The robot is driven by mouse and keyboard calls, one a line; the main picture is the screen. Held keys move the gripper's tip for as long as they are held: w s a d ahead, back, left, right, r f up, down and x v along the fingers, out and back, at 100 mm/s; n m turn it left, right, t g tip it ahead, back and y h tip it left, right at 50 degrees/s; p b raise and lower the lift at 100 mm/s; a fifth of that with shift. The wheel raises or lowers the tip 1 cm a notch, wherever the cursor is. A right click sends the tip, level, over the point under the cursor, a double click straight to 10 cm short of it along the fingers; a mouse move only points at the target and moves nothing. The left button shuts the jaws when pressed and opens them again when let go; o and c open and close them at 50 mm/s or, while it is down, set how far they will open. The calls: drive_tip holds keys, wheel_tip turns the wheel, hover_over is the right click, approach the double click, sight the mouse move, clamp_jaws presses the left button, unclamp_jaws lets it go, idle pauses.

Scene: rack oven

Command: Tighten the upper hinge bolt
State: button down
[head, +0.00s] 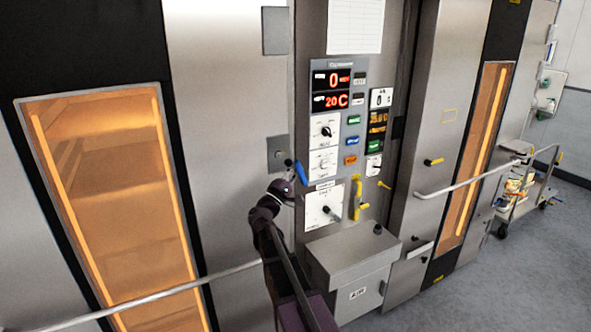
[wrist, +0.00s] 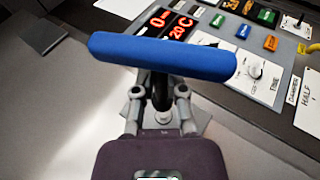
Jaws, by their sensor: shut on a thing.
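My gripper (head: 291,186) is shut on a blue-handled tool (head: 300,173) in front of the steel panel left of the controls. In the wrist view, the fingers (wrist: 160,100) close around the tool's black stem, and its thick blue bar (wrist: 160,57) lies crosswise above them. A square grey hinge plate (head: 277,147) with a round mark is just left of and behind the tool. Part of a grey plate (wrist: 202,112) shows behind the fingers. The bolt itself is not clear, and I cannot tell whether the tool touches it. Another grey plate (head: 275,30) is higher up.
The control panel (head: 338,110) with lit red digits stands close on the right. Below it are a white dial plate (head: 323,206) with a yellow lever and a protruding grey box (head: 350,262). A long rail (head: 150,297) crosses low on the left. A cart (head: 525,190) stands far right.

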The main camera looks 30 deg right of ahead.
sight(288, 165)
drive_tip(key=shift+s+r+m+g+y+p, duration=0.2)
drive_tip(key=shift+r+m+g+y+p, duration=0.25)
drive_tip(key=shift+p, duration=0.7)
drive_tip(key=shift+s+f+m+g+y+p, duration=0.1)
drive_tip(key=shift+f+m+g+y+p, duration=0.2)
drive_tip(key=shift+g+p, duration=0.2)
drive_tip(key=shift+a+y, duration=0.1)
drive_tip(key=shift+y, duration=0.15)
drive_tip(key=shift+f, duration=0.1)
drive_tip(key=shift+w, duration=2.5)
drive_tip(key=shift+w+a, duration=0.1)
drive_tip(key=shift+w, duration=0.85)
